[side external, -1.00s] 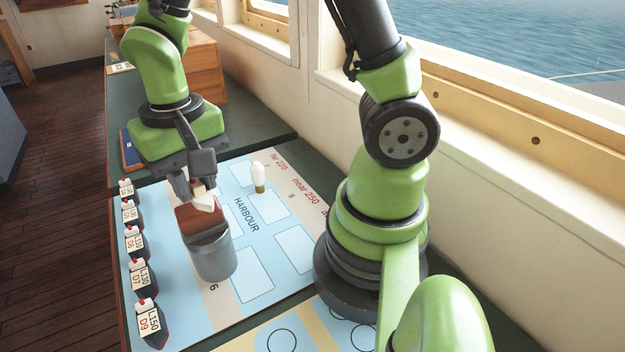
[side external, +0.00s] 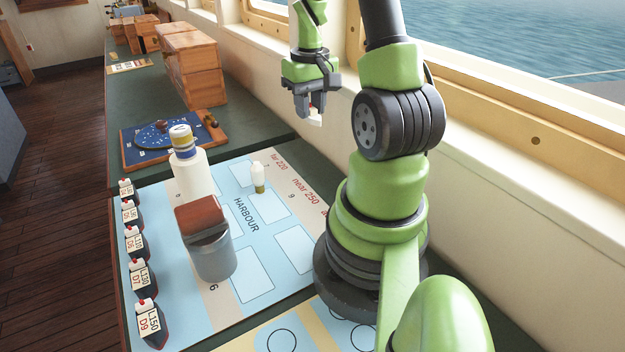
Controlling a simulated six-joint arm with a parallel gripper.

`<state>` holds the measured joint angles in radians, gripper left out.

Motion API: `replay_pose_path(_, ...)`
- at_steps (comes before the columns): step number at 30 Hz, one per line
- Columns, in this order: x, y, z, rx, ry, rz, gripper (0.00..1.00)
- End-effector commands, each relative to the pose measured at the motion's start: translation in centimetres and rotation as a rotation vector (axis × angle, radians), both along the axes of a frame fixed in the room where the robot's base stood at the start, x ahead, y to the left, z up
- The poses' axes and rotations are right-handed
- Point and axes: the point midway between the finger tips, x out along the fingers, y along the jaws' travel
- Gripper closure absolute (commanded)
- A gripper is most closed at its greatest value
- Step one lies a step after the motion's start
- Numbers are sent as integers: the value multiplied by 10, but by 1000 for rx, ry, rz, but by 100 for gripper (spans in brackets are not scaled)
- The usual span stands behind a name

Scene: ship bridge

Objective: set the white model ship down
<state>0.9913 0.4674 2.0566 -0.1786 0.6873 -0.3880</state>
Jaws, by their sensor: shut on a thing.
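My gripper (side external: 314,108) is high at the upper middle, near the window wall. It is shut on a small white thing with a bit of red, which appears to be the white model ship (side external: 316,119). The fingers hide most of it, and its lower end hangs clear in the air. The chart board (side external: 170,215), marked HARBOUR with pale rectangles, lies on the green counter below and nearer the camera.
On the board stand a grey cylinder with a red-brown top (side external: 212,250), a white tower with a yellow band (side external: 195,180) and a small white-topped piece (side external: 258,175). Several dark-hulled labelled ships (side external: 148,322) line the left edge. A blue dial board (side external: 150,140) and wooden boxes (side external: 195,75) lie beyond.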

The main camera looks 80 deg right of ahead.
Motion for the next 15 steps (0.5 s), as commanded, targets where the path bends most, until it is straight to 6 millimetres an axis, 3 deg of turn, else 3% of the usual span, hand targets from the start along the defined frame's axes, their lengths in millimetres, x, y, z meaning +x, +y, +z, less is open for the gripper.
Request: replay_pose_path(15, 0, 3, -81, 8, 6, 3, 96)
